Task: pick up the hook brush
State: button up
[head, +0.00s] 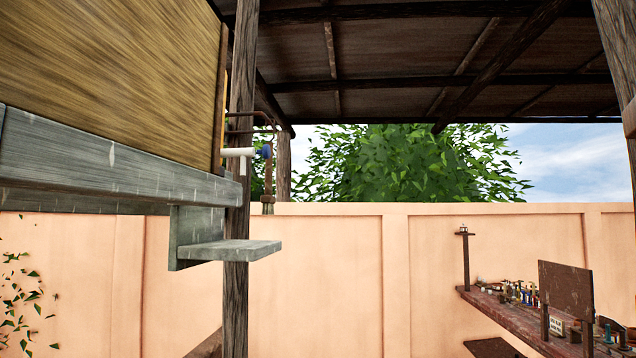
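A brush (268,185) hangs bristles-down beside a dark wooden post (238,290), left of the picture's middle. Its brown handle is thin and its pale bristles are at the lower end. A thin rusty hook or bar (250,114) sticks out from the post above it. A white cylinder with a blue round end (265,151) covers part of the handle's height. I cannot tell whether it touches the brush. My gripper is not in view.
A grey wooden beam (110,165) and a small grey shelf (232,250) jut out at the left, close to the post. A peach wall (330,280) runs behind. A long bench (515,315) with several small items stands at the lower right.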

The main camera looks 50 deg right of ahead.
aim_at(268, 201)
jog(key=z, duration=0.7)
jog(key=i+l+u, duration=0.15)
jog(key=i+l, duration=0.15)
jog(key=i, duration=0.3)
jog(key=i+l+u, duration=0.15)
jog(key=i+l, duration=0.2)
jog(key=i, duration=0.2)
